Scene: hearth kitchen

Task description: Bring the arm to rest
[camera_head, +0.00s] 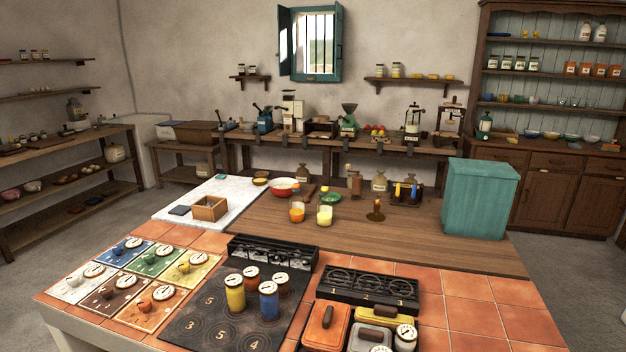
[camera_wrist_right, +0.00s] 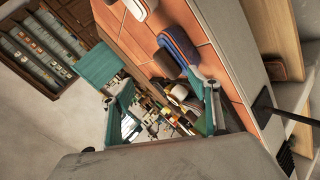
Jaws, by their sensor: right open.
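In the right wrist view my right gripper (camera_wrist_right: 166,98) is open, with two separated teal fingers and nothing visible between them. The picture there is steeply tilted. The gripper is beside the orange-tiled counter edge. Neither arm shows in the head view, and my left gripper is in neither view.
The tiled counter (camera_head: 466,311) holds a dark numbered plate (camera_head: 193,328) with several jars, a burner rack (camera_head: 368,287), lidded boxes (camera_head: 325,325) and coloured cards (camera_head: 75,287). A teal box (camera_head: 479,199) stands at the wooden top's right end. Bare wood (camera_head: 400,240) lies left of it.

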